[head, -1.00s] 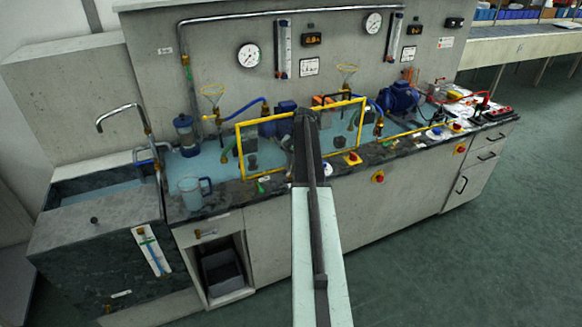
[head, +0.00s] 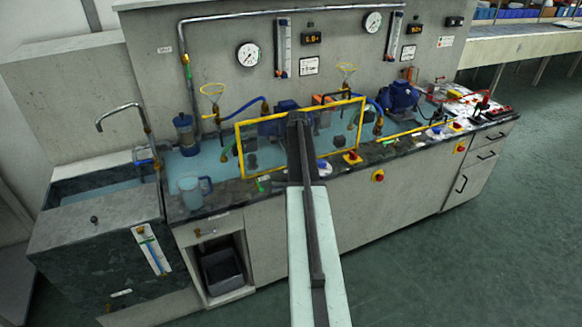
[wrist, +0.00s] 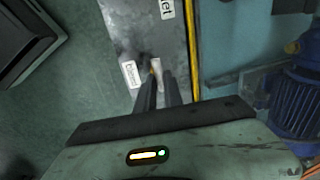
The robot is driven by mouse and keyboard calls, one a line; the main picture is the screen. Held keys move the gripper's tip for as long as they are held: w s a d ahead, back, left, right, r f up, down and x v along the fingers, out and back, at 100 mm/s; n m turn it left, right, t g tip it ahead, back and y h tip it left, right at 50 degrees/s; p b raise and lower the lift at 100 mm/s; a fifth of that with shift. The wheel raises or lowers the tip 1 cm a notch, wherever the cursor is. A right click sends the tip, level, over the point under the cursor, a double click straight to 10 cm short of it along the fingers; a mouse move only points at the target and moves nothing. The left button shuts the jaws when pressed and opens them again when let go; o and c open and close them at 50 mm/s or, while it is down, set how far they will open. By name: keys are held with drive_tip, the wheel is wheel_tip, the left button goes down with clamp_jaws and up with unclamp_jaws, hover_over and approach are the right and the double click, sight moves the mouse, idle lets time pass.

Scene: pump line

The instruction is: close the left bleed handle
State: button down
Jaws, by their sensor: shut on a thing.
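In the wrist view my gripper (wrist: 158,80) has its two dark fingers close together on the bleed handle (wrist: 155,65), a small pale piece with an orange-brown spot. Much of the handle is hidden between and behind the fingers. A white label reading "bleed" (wrist: 130,75) lies just left of it on a grey surface. In the head view my arm reaches to the yellow-framed clear guard (head: 245,122), and its dark end covers the fingertips and the handle. I cannot tell the handle's angle.
In the wrist view a yellow guard edge (wrist: 191,50) runs close to the right of the fingers, with a blue motor (wrist: 297,103) beyond it. In the head view a clear jug (head: 192,190) and a red-and-yellow switch (head: 352,157) stand along the bench front.

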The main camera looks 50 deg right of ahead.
drive_tip(key=shift+w+a+m, duration=0.1)
drive_tip(key=shift+m, duration=0.2)
drive_tip(key=c, duration=1.5)
unclamp_jaws()
drive_tip(key=r+p, duration=0.2)
drive_tip(key=s+r+p, duration=0.1)
drive_tip(key=r+p, duration=0.4)
drive_tip(key=shift+s+a+r+p, duration=0.25)
drive_tip(key=shift+r+p, duration=0.1)
drive_tip(key=shift+p, duration=0.05)
